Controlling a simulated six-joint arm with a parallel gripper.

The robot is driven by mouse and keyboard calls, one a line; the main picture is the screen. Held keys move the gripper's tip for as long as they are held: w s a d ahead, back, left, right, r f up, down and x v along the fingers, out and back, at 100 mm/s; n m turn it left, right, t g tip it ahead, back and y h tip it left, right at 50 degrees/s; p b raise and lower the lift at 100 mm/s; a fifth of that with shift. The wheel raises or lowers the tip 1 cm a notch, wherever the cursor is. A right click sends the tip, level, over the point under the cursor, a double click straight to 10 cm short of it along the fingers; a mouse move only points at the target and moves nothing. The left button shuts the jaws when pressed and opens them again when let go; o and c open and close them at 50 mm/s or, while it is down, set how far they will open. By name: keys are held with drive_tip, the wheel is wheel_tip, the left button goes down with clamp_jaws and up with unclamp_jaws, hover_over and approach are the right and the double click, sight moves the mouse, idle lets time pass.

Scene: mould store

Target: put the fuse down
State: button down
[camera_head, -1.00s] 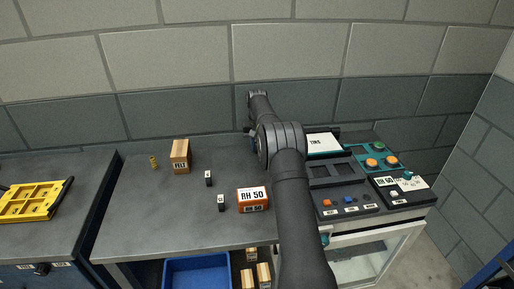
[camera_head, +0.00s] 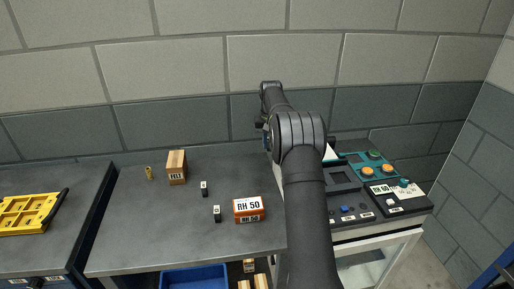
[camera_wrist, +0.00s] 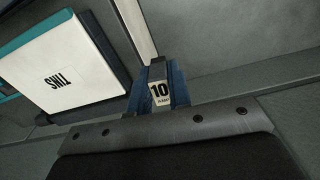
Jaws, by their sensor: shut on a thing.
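My gripper (camera_wrist: 159,100) is shut on the fuse (camera_wrist: 160,91), a small piece with a pale label reading 10 and smaller print below. Blue shows on both sides of the label; I cannot tell how much of it is fingertip. In the head view, my arm hides most of the gripper and the fuse, near the back wall. In the wrist view, a grey surface lies beyond the fuse; I cannot tell whether they touch.
An orange RH 50 box (camera_head: 248,209), two small dark pieces (camera_head: 204,188) (camera_head: 217,213) and a FELT box (camera_head: 176,167) stand on the bench. A button panel (camera_head: 370,172) is right.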

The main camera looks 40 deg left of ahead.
drive_tip(key=d+r, duration=0.3)
drive_tip(key=d, duration=0.1)
drive_tip(key=s+d, duration=0.4)
drive_tip(key=s, duration=1.2)
hover_over(233, 192)
drive_tip(key=shift+n, duration=0.4)
wheel_tip(233, 192, down, 7)
drive_tip(key=shift+r, duration=0.1)
drive_tip(key=shift+f, duration=2.05)
drive_tip(key=c, duration=1.7)
unclamp_jaws()
drive_tip(key=shift+f, duration=0.15)
drive_tip(key=shift+c, duration=0.2)
drive_tip(key=o, duration=0.4)
